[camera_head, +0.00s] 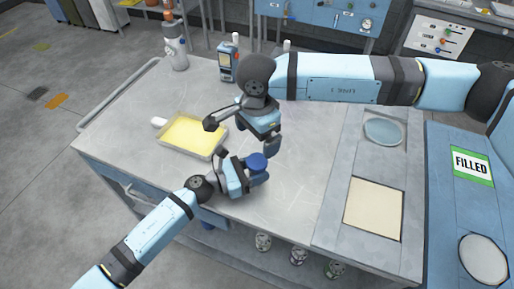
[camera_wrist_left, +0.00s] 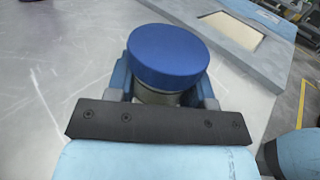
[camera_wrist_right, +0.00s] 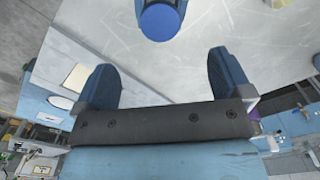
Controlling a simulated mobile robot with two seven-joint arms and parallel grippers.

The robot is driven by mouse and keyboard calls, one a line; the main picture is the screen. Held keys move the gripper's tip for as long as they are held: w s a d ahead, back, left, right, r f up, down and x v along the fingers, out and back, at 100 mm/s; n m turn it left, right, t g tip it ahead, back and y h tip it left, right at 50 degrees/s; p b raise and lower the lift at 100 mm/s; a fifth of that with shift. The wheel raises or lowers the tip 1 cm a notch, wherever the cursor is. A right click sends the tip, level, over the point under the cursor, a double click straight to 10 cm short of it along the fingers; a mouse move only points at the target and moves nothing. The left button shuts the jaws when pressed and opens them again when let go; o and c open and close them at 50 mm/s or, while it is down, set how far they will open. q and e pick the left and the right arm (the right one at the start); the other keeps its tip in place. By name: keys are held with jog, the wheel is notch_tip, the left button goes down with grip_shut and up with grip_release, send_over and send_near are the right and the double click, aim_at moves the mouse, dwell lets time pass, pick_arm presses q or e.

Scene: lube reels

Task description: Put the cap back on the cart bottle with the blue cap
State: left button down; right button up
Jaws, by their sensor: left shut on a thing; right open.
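The bottle with the blue cap (camera_head: 256,162) is at the middle of the cart top. My left gripper (camera_head: 254,173) is shut on the bottle below the cap. In the left wrist view the blue cap (camera_wrist_left: 168,57) sits on top, with a grey neck or body (camera_wrist_left: 158,96) just below it between the fingers. My right gripper (camera_head: 272,147) is open and empty, above and beside the cap. In the right wrist view the blue cap (camera_wrist_right: 160,21) lies beyond the open fingers (camera_wrist_right: 162,80). Most of the bottle body is hidden by my left gripper.
A yellow-lined tray (camera_head: 163,146) stands left of my grippers. A grey spray bottle (camera_head: 176,47) and a blue handheld device (camera_head: 227,60) stand at the cart's back. A panel with a round recess (camera_head: 384,131) and a beige square (camera_head: 373,208) is at right. Several cans sit below.

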jog(key=shift+r, duration=1.45)
pick_arm(q)
jog(key=shift+c, duration=2.1)
grip_release()
jog(key=shift+s+a+f, duration=0.1)
jog(key=shift+s+a, duration=0.1)
jog(key=shift+a, duration=0.3)
jog(key=b+v, duration=0.3)
jog(key=v, duration=0.9)
jog(key=shift+s+a, duration=0.1)
pick_arm(e)
notch_tip(320, 180, down, 3)
jog(key=shift+f, duration=0.1)
pick_arm(q)
jog(key=shift+s+a, duration=0.1)
jog(key=shift+a, duration=0.15)
